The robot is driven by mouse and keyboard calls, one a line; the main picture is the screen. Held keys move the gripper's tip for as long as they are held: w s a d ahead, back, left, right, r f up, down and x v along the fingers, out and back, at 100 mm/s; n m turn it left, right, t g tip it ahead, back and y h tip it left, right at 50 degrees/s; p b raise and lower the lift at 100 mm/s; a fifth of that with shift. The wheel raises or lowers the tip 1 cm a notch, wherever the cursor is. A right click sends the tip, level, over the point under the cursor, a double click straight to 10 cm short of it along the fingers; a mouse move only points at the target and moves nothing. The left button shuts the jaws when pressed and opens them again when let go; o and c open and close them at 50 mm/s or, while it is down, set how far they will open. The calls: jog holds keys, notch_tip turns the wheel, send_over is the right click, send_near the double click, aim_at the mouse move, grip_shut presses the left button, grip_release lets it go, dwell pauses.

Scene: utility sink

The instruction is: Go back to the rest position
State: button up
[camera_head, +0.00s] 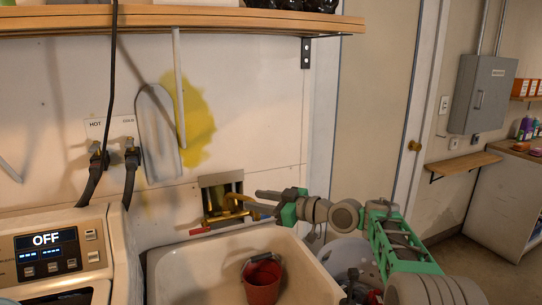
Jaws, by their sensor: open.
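My gripper (262,203) is at the end of my grey and green arm, which reaches in from the lower right. It is open and points left, in front of the brass faucet (232,216) at the back of the sink. Whether its fingers touch the faucet I cannot tell. A red handle (200,230) shows to the left of the faucet. A red bucket (262,281) stands in the pale sink basin (205,268), below my gripper. I see nothing held in my gripper.
A washing machine (52,251) with an OFF display stands at the left. A wooden shelf (180,21) runs overhead. A white round container (348,258) is partly hidden behind my arm. A door, a grey electrical box (483,93) and a counter are at the right.

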jog(key=s+d+f+m+g+h+p, duration=0.1)
jog(key=s+d+f+m+h, duration=0.3)
jog(key=s, duration=0.7)
jog(key=s+d+f+m+g+h+p, duration=0.2)
jog(key=s+d+f+m+h, duration=0.3)
jog(key=s+d, duration=0.3)
jog(key=s+d+f+m+g+h+p, duration=0.2)
jog(key=s+d+f+m+h, duration=0.2)
jog(key=s, duration=1)
jog(key=d+h, duration=0.1)
jog(key=d, duration=0.1)
jog(key=shift+s+d+f+m, duration=0.2)
jog(key=shift+s+d+m, duration=0.1)
